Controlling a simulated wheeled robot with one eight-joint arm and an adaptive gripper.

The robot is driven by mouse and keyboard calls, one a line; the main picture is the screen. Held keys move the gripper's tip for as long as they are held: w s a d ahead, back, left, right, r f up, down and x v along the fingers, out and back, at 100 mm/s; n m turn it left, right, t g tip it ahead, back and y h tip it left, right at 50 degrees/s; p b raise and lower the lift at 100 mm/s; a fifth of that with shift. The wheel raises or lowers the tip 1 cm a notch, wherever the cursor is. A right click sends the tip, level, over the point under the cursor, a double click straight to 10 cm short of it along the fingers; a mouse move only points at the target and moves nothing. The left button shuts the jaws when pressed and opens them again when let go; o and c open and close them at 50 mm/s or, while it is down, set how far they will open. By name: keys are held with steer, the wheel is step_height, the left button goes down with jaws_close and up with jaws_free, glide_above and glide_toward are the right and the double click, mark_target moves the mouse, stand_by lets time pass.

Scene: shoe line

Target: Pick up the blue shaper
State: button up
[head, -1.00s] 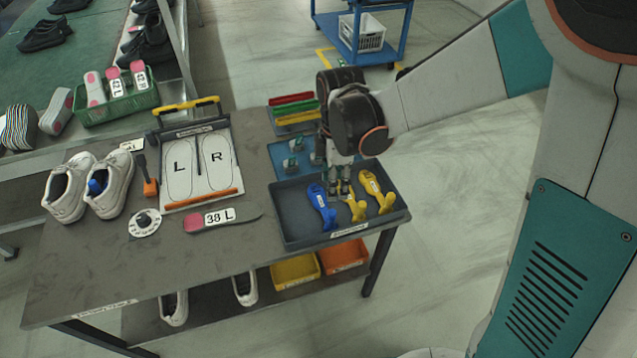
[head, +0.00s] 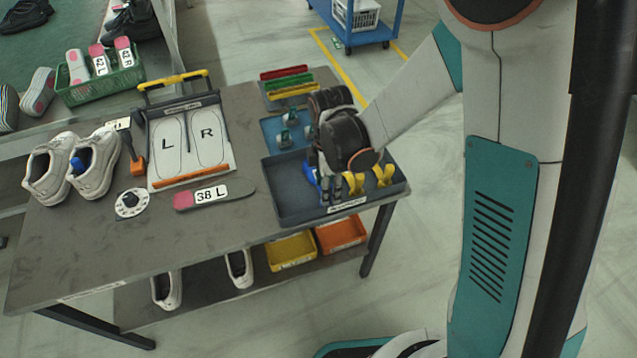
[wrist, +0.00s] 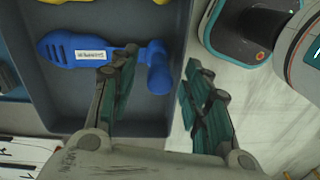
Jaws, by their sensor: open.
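The blue shaper (head: 311,174) lies in the dark grey tray (head: 287,211) on the table, partly hidden behind my gripper in the head view. In the wrist view the blue shaper (wrist: 90,50) lies across the tray floor, its slotted end left and its thick knobbed end toward the tray wall at right. My gripper (wrist: 160,66) is open and empty. Its left finger overlaps the shaper's shank and its right finger is past the tray wall. In the head view my gripper (head: 328,186) points down over the tray's left half.
Two yellow shapers (head: 384,175) lie right of the blue one; one shows partly in the wrist view (wrist: 70,2). A blue tray (head: 271,130) stands behind.

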steer(key=shift+f, duration=0.65)
steer(key=shift+c, duration=0.6)
jaws_close()
steer(key=shift+r, duration=0.1)
